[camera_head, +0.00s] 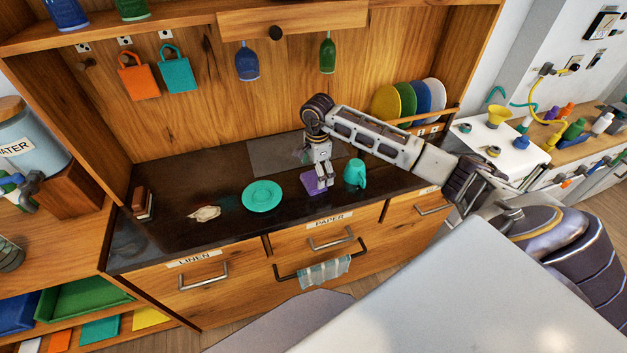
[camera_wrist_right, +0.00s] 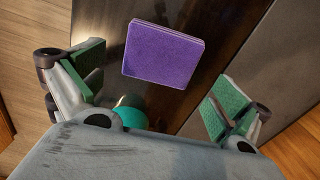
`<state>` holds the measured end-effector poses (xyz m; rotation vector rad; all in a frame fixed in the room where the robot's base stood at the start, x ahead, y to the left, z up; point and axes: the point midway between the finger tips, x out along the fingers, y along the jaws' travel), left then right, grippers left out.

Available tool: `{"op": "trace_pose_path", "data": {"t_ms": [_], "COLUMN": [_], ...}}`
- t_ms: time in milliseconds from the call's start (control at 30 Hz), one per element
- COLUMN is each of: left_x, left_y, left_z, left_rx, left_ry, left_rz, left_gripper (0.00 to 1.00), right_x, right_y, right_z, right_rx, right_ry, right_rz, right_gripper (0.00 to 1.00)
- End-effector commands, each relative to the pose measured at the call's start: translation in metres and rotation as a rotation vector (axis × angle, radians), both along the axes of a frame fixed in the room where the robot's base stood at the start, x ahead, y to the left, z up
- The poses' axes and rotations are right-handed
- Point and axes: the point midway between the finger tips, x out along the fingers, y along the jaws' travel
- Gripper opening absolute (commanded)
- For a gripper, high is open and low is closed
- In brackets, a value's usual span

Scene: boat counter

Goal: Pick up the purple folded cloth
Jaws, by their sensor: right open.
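The purple folded cloth (camera_head: 314,183) lies flat on the dark counter (camera_head: 215,220), between a teal plate and a teal mug. In the right wrist view the cloth (camera_wrist_right: 162,53) is a purple square ahead of the jaws, in the upper middle. My right gripper (camera_head: 323,178) points down beside and over the cloth in the head view and hides part of it. The green finger pads of the right gripper (camera_wrist_right: 158,100) are wide apart with nothing between them. My left gripper is not in view.
The teal plate (camera_head: 262,196) lies left of the cloth, and the teal mug (camera_head: 355,173) stands close on its right. A crumpled pale cloth (camera_head: 205,213) lies further left. Upright plates (camera_head: 407,102) stand behind a rail at the back right.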

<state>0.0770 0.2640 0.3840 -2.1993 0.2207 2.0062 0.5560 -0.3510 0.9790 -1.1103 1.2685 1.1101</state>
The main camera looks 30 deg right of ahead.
Motion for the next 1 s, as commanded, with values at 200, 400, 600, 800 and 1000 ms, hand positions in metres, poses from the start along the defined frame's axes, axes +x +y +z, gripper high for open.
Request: {"op": "trace_pose_path", "data": {"t_ms": [200,400,600,800,1000], "left_x": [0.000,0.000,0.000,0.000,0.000], "left_y": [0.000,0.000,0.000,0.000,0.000], "left_z": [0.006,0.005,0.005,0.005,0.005], "left_rx": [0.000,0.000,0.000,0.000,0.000], "left_ry": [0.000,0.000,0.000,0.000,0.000], "left_rz": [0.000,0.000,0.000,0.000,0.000], "left_gripper": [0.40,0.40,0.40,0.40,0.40], "right_x": [0.000,0.000,0.000,0.000,0.000], "right_y": [0.000,0.000,0.000,0.000,0.000], "right_z": [-0.018,-0.022,-0.021,-0.021,-0.021], "right_rx": [0.000,-0.001,-0.001,-0.001,-0.001], "right_ry": [0.001,0.001,0.001,0.001,0.001], "right_rz": [0.001,0.001,0.000,0.000,0.000], "right_gripper": [1.00,1.00,1.00,0.91,0.65]}}
